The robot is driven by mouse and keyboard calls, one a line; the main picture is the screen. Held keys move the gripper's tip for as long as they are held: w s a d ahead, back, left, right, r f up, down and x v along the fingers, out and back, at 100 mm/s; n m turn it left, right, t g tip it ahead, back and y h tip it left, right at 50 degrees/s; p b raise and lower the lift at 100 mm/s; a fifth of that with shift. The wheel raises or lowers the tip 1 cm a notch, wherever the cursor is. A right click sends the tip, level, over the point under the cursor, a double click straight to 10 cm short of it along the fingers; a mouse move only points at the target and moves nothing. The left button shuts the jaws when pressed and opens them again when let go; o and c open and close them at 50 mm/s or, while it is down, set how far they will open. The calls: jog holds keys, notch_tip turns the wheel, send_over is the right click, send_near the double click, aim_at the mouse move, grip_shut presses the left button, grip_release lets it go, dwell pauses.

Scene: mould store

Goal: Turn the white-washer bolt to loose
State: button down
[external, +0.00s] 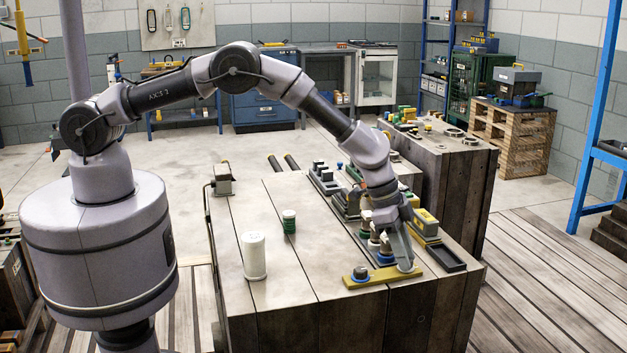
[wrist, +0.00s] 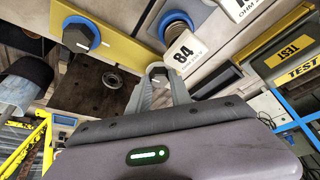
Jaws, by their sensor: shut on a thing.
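The white-washer bolt (wrist: 157,70) is a grey hex head on a white ring at one end of a yellow plate (wrist: 124,44). In the external view the yellow plate (external: 384,277) lies along the bench's near edge. My gripper (wrist: 160,86) has its two fingers on either side of the bolt head and is shut on it. In the external view my gripper (external: 404,262) reaches down to the plate's right end and mostly hides that bolt. The blue-washer bolt (wrist: 80,36) sits at the plate's other end, also seen in the external view (external: 360,273).
A block marked 84 (wrist: 187,52) stands close beside my gripper, with a blue-ringed part behind it. A black tray (external: 447,259) lies right of the plate. A white cylinder (external: 254,256) and a green-banded spool (external: 289,221) stand on the bench's left, with clear planks around them.

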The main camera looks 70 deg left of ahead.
jog(key=shift+n, duration=0.3)
jog(key=n+y+p, duration=0.1)
jog(key=n, duration=0.1)
jog(key=shift+d+n+t, duration=0.1)
jog(key=shift+n+t, duration=0.3)
jog(key=n, duration=0.1)
jog(key=n+y, duration=0.1)
jog(key=n, duration=0.1)
jog(key=shift+d+f+n, duration=0.1)
jog(key=shift+f+n, duration=0.05)
jog(key=shift+n, duration=0.15)
jog(key=n+y+b, duration=0.1)
jog(key=n+b, duration=0.1)
jog(key=shift+d+n+y, duration=0.1)
jog(key=shift+n+y, duration=0.2)
jog(key=n+y+b, duration=0.1)
jog(key=n, duration=0.1)
jog(key=shift+n+b, duration=0.4)
jog(key=n+g+y, duration=0.1)
jog(key=n, duration=0.3)
jog(key=shift+d+n+b, duration=0.1)
jog(key=shift+n+b, duration=0.2)
jog(key=shift+n, duration=0.1)
jog(key=shift+y, duration=0.3)
